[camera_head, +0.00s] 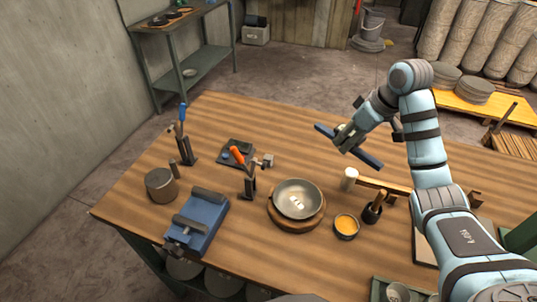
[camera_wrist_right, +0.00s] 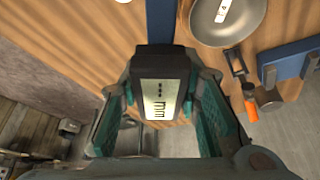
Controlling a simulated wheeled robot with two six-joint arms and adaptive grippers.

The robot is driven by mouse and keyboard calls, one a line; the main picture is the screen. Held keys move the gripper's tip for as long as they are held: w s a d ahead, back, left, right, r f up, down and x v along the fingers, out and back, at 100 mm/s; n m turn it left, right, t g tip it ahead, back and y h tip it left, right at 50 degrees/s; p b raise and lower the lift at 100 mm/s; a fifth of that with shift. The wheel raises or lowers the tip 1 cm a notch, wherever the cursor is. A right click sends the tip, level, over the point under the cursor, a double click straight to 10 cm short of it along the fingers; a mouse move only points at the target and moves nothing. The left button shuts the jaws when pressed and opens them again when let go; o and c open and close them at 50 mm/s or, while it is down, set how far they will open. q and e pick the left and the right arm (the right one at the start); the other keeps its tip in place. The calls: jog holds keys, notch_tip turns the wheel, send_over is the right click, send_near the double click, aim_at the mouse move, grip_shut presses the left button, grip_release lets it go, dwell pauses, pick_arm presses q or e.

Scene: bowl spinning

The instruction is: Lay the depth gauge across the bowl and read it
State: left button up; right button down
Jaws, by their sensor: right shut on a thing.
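The depth gauge, a long blue bar (camera_head: 364,156) with a dark body, is in the air above the far right of the workbench. My right gripper (camera_head: 346,137) is shut on its middle. In the right wrist view the gauge's dark body (camera_wrist_right: 160,75), with a pale "mm" display, sits between the fingers of my right gripper (camera_wrist_right: 160,110). The metal bowl (camera_head: 284,203) rests on a round wooden base, below and left of the gauge and apart from it. A white marking shows inside the bowl, also seen in the wrist view (camera_wrist_right: 242,28). My left gripper is not in view.
Near the bowl are a small cup of orange stuff (camera_head: 346,226), a wooden-handled tool (camera_head: 373,209) and a white-headed mallet (camera_head: 349,178). The back-middle bench is clear.

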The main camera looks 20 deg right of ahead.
jog(key=s+a+f+p, duration=0.1)
jog(key=a+f+p, duration=0.45)
jog(key=a, duration=0.75)
jog(key=f, duration=0.4)
jog(key=f+b, duration=0.1)
jog(key=f, duration=0.2)
jog(key=shift+s+d+f, duration=0.1)
jog(key=shift+d+f, duration=0.1)
jog(key=shift+f, duration=0.2)
jog(key=shift+a+f+b, duration=0.1)
jog(key=shift+f+b, duration=0.25)
jog(key=shift+f, duration=0.2)
jog(key=shift+f+p, duration=0.25)
jog(key=shift+p, duration=0.1)
jog(key=c, duration=1.1)
grip_release()
jog(key=shift+s+r, duration=0.1)
